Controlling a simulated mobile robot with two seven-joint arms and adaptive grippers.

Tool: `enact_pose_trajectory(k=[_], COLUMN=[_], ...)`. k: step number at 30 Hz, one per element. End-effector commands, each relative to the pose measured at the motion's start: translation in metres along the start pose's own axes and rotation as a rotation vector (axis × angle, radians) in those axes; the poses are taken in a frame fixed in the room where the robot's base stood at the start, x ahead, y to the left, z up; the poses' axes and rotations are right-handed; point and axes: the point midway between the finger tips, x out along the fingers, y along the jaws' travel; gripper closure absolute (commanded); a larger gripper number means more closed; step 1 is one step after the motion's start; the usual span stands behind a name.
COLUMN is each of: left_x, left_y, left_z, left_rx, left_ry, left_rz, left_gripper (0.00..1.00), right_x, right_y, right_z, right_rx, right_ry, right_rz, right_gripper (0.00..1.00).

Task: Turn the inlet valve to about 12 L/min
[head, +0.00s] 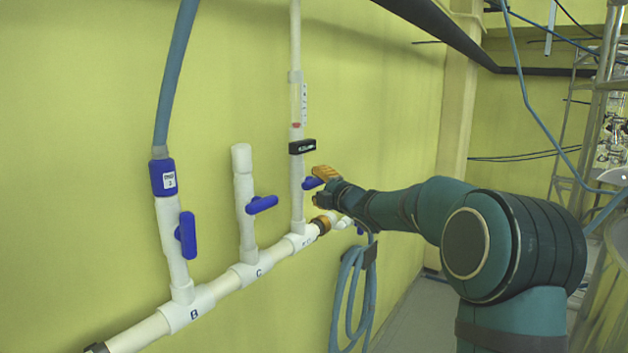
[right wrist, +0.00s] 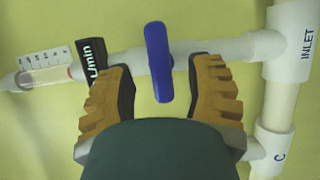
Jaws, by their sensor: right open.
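The inlet valve's blue handle (head: 312,183) is on the white vertical pipe marked INLET. In the right wrist view the handle (right wrist: 158,60) lies across the pipe. My right gripper (head: 322,186) is at this handle. Its two orange fingers (right wrist: 160,80) are open, one on each side of the handle, with gaps between. The clear flow meter (head: 297,105) is above the valve, with a red float low in its tube. The black L/min label (right wrist: 92,62) is partly hidden by a finger, and the scale is too small to read. My left gripper is not in view.
Valves B (head: 186,235) and C (head: 262,204), with blue handles, stand left on the same white manifold (head: 226,286). A coiled blue hose (head: 352,290) hangs below my right arm. The yellow wall (head: 385,90) is close behind the pipes.

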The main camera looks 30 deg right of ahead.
Motion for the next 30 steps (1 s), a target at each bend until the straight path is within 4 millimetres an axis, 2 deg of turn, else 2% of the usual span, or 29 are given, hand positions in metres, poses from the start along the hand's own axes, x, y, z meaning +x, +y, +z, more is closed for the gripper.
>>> enact_pose_trajectory(k=[3,7,19,23,24,30], left_x=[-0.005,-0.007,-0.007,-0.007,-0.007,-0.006], left_y=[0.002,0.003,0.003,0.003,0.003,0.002], left_z=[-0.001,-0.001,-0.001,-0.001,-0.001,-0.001], left_rx=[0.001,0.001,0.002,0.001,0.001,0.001], left_ry=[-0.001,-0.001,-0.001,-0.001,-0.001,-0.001], left_rz=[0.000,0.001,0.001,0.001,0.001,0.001], left_gripper=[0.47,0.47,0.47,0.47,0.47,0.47], right_x=[0.015,0.025,0.029,0.029,0.029,0.029], right_y=[0.001,0.000,0.000,0.000,0.000,-0.001], right_z=[0.000,0.001,0.000,0.000,0.000,0.000], right_rx=[-0.001,0.000,0.001,0.001,0.001,-0.002], right_ry=[0.000,-0.001,-0.001,-0.001,-0.001,-0.001], right_rz=[-0.002,-0.001,0.000,0.000,0.000,0.002], right_gripper=[0.47,0.47,0.48,0.94,1.00,1.00])
